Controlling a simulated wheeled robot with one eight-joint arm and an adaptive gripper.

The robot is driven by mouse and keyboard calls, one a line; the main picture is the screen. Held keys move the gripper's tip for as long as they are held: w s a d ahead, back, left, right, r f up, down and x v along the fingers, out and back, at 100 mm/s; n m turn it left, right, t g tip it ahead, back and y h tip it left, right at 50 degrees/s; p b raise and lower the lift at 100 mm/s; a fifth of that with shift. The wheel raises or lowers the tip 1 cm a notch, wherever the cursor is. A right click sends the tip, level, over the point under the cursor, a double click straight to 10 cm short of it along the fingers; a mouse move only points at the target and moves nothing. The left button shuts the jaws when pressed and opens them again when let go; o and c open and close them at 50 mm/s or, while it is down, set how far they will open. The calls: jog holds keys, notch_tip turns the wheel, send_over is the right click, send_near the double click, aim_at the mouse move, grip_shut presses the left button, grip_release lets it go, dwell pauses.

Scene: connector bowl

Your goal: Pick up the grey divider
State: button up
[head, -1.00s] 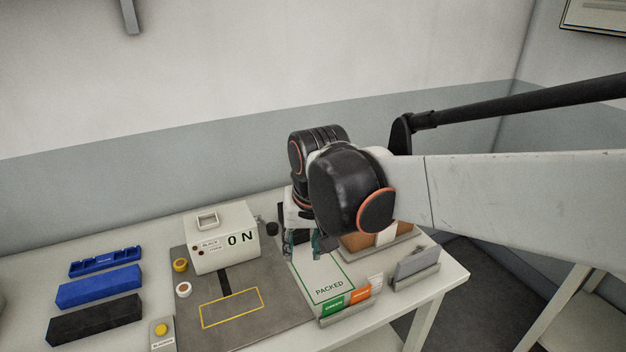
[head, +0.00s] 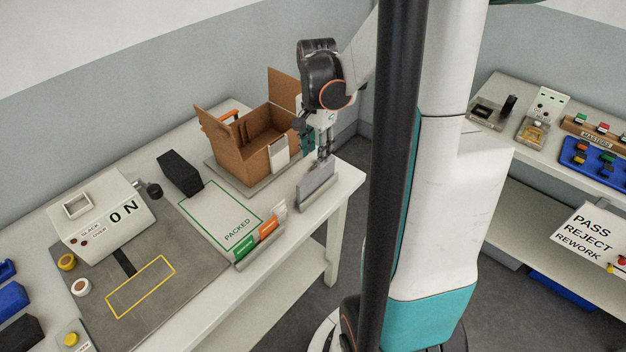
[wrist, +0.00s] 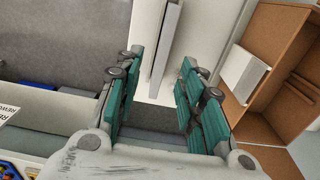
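The grey divider (head: 318,184) is a thin flat plate standing upright in a low light-grey holder (head: 306,207) near the table's right end. My gripper (head: 325,160) points down at the divider's upper edge in the head view; I cannot tell whether it touches. In the wrist view my gripper (wrist: 160,65) has its teal-padded fingers spread wide with nothing clamped between them. A long pale-grey strip, seemingly the divider (wrist: 168,42), shows ahead between the fingertips.
An open cardboard box (head: 232,150) with inner partitions stands just left of my gripper. A second table (head: 490,95) stands right.

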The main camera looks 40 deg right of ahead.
aim_at(316, 170)
notch_tip(316, 170, down, 5)
jog(key=shift+w+f+b, duration=0.1)
jog(key=shift+b, duration=0.5)
jog(key=f, duration=0.1)
jog(key=f+b, duration=0.1)
jog(key=f, duration=0.1)
jog(key=d+f+b, duration=0.1)
jog(key=f, duration=0.1)
jog(key=shift+w, duration=0.25)
grip_shut()
